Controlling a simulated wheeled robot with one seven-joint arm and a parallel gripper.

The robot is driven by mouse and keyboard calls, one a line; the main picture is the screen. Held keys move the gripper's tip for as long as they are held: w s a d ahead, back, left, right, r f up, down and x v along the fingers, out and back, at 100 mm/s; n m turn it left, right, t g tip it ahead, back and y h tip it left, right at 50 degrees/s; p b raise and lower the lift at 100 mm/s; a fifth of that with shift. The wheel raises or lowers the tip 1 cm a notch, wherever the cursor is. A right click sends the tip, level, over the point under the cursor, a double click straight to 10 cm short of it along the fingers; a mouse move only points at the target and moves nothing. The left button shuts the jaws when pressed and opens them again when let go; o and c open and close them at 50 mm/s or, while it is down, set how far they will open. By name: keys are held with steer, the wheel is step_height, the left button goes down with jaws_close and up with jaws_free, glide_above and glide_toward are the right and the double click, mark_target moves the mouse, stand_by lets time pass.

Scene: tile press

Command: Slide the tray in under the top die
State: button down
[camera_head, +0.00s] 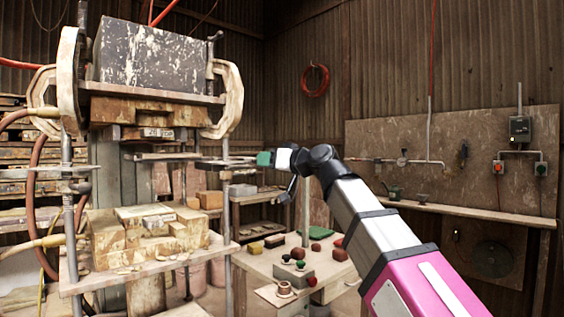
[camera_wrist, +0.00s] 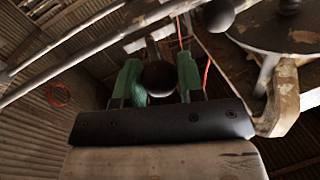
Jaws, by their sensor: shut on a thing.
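The top die (camera_head: 147,133) hangs under the wooden block on the upper plate. How far the tray reaches under it is hard to tell.
The lower press table (camera_head: 160,268) carries stacked wooden blocks (camera_head: 125,238) below the tray's height. Upright posts (camera_head: 226,205) flank the press opening. A low workbench (camera_head: 315,270) with small coloured items stands under my arm. A wall shelf (camera_head: 460,211) is at the right.

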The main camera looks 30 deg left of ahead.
steer(key=shift+s+a, duration=0.25)
steer(key=shift+s, duration=0.45)
steer(key=c, duration=0.8)
jaws_free()
steer(key=shift+o, duration=0.2)
steer(key=s+d, duration=0.2)
steer(key=d, duration=0.8)
steer(key=shift+d, duration=0.3)
steer(key=shift+c, duration=0.2)
